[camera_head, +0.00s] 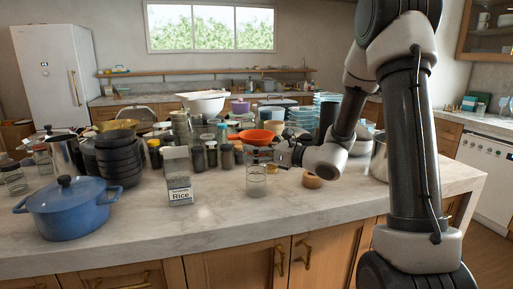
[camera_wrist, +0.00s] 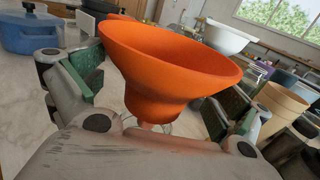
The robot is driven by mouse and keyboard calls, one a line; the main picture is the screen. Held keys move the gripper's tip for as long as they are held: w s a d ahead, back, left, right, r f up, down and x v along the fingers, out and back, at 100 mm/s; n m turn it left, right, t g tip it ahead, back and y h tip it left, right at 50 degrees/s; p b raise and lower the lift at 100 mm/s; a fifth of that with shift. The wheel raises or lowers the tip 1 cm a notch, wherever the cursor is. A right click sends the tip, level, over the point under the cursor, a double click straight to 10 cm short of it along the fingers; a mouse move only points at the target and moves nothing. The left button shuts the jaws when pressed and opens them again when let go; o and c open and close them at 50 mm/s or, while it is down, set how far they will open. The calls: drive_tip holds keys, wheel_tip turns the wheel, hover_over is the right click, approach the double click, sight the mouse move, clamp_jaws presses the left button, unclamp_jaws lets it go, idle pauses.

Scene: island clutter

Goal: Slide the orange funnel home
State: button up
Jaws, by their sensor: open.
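The orange funnel (camera_head: 257,137) stands wide end up over a clear glass jar (camera_head: 256,180) near the front of the island. In the wrist view the funnel (camera_wrist: 165,65) fills the middle, its narrow lower part between my fingers. A little clear glass shows under it; how deep the spout sits is hidden. My gripper (camera_head: 287,155) reaches in from the right at the funnel's height. Its green-padded fingers are spread, one on each side of the funnel, and I see a gap at the right finger.
A rice box (camera_head: 179,178) and several dark jars stand left of the glass jar. A round wooden piece (camera_head: 312,181) lies to its right. A blue pot (camera_head: 70,208) is at the left front. Bowls and glassware crowd behind; the front counter strip is clear.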

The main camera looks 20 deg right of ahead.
drive_tip(key=v, duration=1.1)
drive_tip(key=shift+s+d, duration=0.25)
drive_tip(key=shift+s, duration=0.05)
drive_tip(key=s+f+n+g+h, duration=0.1)
drive_tip(key=s+f+n+g, duration=0.25)
drive_tip(key=s, duration=0.25)
drive_tip(key=s+a+f+n+g, duration=0.1)
drive_tip(key=s+f+n+g, duration=0.1)
drive_tip(key=s+n+g, duration=0.3)
drive_tip(key=s+f+n+g+h, duration=0.1)
drive_tip(key=s+f+n+g, duration=0.1)
drive_tip(key=s+f+n, duration=0.3)
drive_tip(key=s+d+r+n+g+h, duration=0.2)
drive_tip(key=s+d+r+n+h, duration=0.5)
drive_tip(key=s+d+n+h, duration=0.3)
wheel_tip(320, 180, up, 6)
drive_tip(key=w+a+n+t, duration=0.1)
drive_tip(key=a+n+t, duration=0.1)
drive_tip(key=n+t, duration=0.1)
drive_tip(key=shift+n, duration=0.65)
